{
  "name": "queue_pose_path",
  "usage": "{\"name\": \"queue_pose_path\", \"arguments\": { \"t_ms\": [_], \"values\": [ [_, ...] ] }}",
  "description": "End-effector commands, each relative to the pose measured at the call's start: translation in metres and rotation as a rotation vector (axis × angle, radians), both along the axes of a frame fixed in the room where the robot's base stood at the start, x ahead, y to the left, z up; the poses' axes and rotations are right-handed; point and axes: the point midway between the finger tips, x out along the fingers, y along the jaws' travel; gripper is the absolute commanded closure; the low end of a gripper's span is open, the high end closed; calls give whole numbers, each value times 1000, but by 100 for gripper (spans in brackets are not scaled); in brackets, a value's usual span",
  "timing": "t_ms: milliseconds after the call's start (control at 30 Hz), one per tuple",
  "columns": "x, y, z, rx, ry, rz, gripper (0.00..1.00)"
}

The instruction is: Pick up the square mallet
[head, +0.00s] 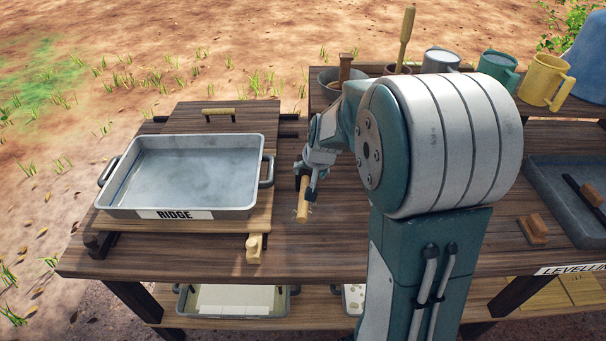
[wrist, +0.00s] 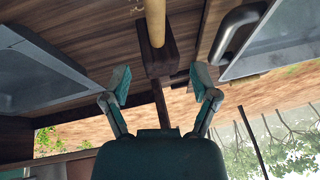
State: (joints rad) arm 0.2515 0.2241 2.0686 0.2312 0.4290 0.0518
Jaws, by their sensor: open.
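The mallet with a dark, square-cornered wooden head (wrist: 156,59) and a pale round handle (wrist: 155,18) shows at the top of the wrist view. In the head view its pale handle (head: 303,200) shows just below my gripper, right of the RIDGE tray; its head is hidden there by my gripper and arm. My gripper (wrist: 160,84) is open, with one finger on each side of the mallet's line and a gap to each. The fingers look empty. I cannot tell whether they are level with the head. My gripper also shows in the head view (head: 310,170).
The grey RIDGE tray (head: 185,178) sits on a wooden board at left, its handle near my gripper. A bucket (head: 327,78), mugs (head: 545,78) and a blue vessel (head: 588,60) stand behind. A LEVELLING tray (head: 570,215) and small wooden block (head: 534,230) are at right.

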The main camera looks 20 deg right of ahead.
Motion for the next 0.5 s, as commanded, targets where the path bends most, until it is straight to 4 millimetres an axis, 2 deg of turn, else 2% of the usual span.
{"name": "queue_pose_path", "arguments": {
  "t_ms": [100, 500],
  "values": [
    [6, -6, -11, 5, 4, -20, 23],
    [29, -7, -59, 6, 4, -21, 23]
  ]
}}
